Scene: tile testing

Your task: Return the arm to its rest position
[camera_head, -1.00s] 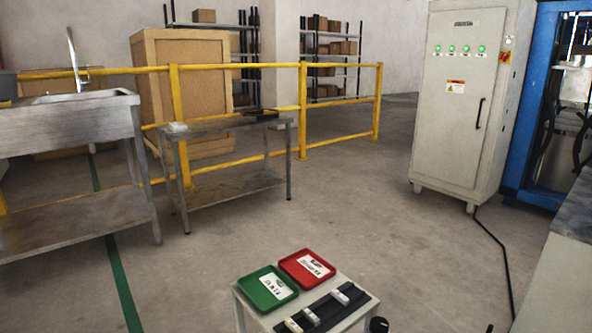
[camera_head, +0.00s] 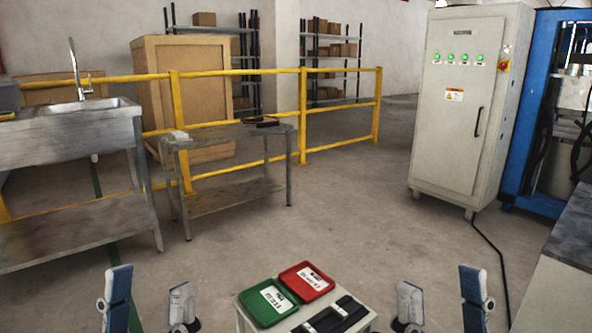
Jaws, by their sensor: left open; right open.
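My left gripper (camera_head: 150,285) is at the bottom left in the head view, open and empty, with one blue finger and one grey finger apart. My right gripper (camera_head: 441,285) is at the bottom right, open and empty in the same way. Both point upward in the picture, one on each side of a small light stand (camera_head: 240,318) and clear of it. On the stand are a green tray (camera_head: 268,302) and a red tray (camera_head: 306,281), each with a white label. A dark holder (camera_head: 350,306) lies beside them, partly cut off by the lower edge.
A steel sink (camera_head: 85,145) and a low metal table (camera_head: 235,150) stand at the left before a yellow railing (camera_head: 340,110). A grey cabinet (camera_head: 462,110) and a blue machine frame (camera_head: 535,120) stand at the right, near a grey bench (camera_head: 570,245). The middle floor is open.

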